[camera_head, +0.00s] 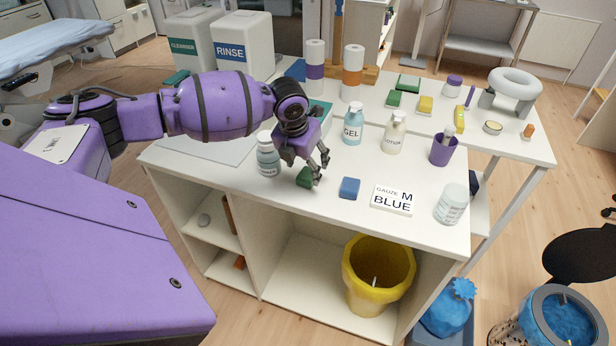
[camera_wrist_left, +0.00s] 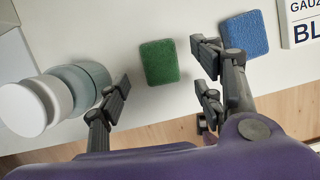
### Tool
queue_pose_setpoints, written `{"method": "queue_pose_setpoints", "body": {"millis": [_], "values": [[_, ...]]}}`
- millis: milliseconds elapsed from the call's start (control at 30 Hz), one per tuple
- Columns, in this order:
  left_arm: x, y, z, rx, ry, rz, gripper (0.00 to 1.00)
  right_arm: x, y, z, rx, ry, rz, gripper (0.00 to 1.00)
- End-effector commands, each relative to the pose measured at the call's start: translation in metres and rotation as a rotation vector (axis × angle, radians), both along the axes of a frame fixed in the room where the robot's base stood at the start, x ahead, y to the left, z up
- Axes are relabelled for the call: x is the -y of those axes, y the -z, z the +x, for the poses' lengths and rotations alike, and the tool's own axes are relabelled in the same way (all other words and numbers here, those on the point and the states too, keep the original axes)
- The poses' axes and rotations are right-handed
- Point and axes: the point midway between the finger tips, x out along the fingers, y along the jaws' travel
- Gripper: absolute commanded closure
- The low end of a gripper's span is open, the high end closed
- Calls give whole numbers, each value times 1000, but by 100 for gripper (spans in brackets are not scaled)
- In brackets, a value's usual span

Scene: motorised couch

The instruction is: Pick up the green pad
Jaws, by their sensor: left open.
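The green pad (camera_head: 304,178) lies on the white counter near its front edge, partly covered by my gripper in the head view. In the left wrist view the green pad (camera_wrist_left: 159,62) lies flat, ahead of and between my open fingers. My left gripper (camera_head: 306,172) points down over the pad; in the left wrist view its fingers (camera_wrist_left: 165,90) are spread wide and hold nothing. The right gripper is not in view.
A blue pad (camera_head: 349,188) lies close to the right of the green pad. A white bottle (camera_head: 267,158) stands close on the left. A gauze box (camera_head: 393,200), gel bottle (camera_head: 352,128), lotion bottle (camera_head: 393,135) and purple cup (camera_head: 442,150) stand farther right.

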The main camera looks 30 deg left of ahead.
Motion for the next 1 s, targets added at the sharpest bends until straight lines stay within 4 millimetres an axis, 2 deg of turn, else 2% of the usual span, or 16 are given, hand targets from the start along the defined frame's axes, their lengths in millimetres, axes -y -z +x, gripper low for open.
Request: {"method": "queue_pose_setpoints", "body": {"millis": [200, 500, 800, 1000], "values": [[1, 30, 10, 0, -2, -2, 39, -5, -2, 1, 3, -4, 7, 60], [0, 35, 12, 1, 0, 0, 39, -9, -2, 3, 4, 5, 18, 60], [0, 35, 12, 1, -1, 0, 77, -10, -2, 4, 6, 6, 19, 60], [0, 35, 12, 1, -1, 0, 77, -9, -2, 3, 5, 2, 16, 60]]}}
